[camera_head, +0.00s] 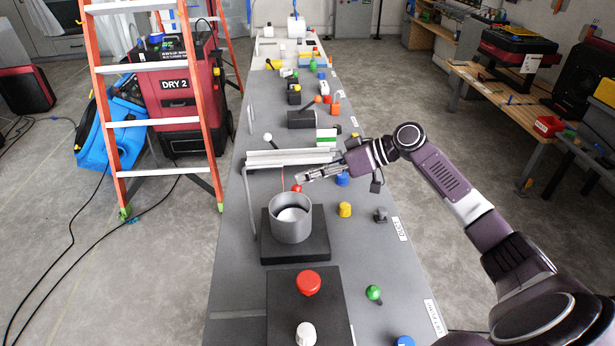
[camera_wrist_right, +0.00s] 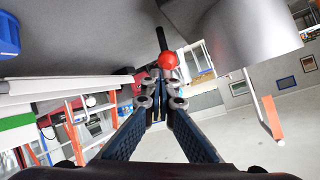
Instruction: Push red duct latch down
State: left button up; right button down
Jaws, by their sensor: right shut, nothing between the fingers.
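The red duct latch shows as a small red ball knob (camera_head: 296,188) just behind the grey cylindrical duct (camera_head: 276,230) on the bench. In the right wrist view the red knob (camera_wrist_right: 168,60) sits on a short dark stem, just past my fingertips. The grey duct also fills the upper right of that view (camera_wrist_right: 250,30). My right gripper (camera_head: 301,179) reaches in from the right and is shut and empty. Its fingertips (camera_wrist_right: 160,92) are close together beside the knob; I cannot tell whether they touch it. My left gripper is out of view.
A dark block (camera_head: 318,246) carries the duct. Nearer stand a red button (camera_head: 308,282), a white knob (camera_head: 306,334) and a green knob (camera_head: 374,292). Yellow (camera_head: 345,210) and blue (camera_head: 342,180) knobs lie right of the duct. A light rail (camera_head: 285,158) crosses behind. An orange ladder (camera_head: 107,110) stands left.

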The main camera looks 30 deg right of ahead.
jog(key=shift+a+f, duration=1)
jog(key=shift+f, duration=0.1)
jog(key=shift+s+d+r, duration=0.1)
jog(key=shift+d+r, duration=0.05)
jog(key=shift+d, duration=0.2)
jog(key=w+r+v, duration=0.1)
jog(key=v, duration=1.1)
jog(key=shift+a+r, duration=0.2)
jog(key=shift+r, duration=0.25)
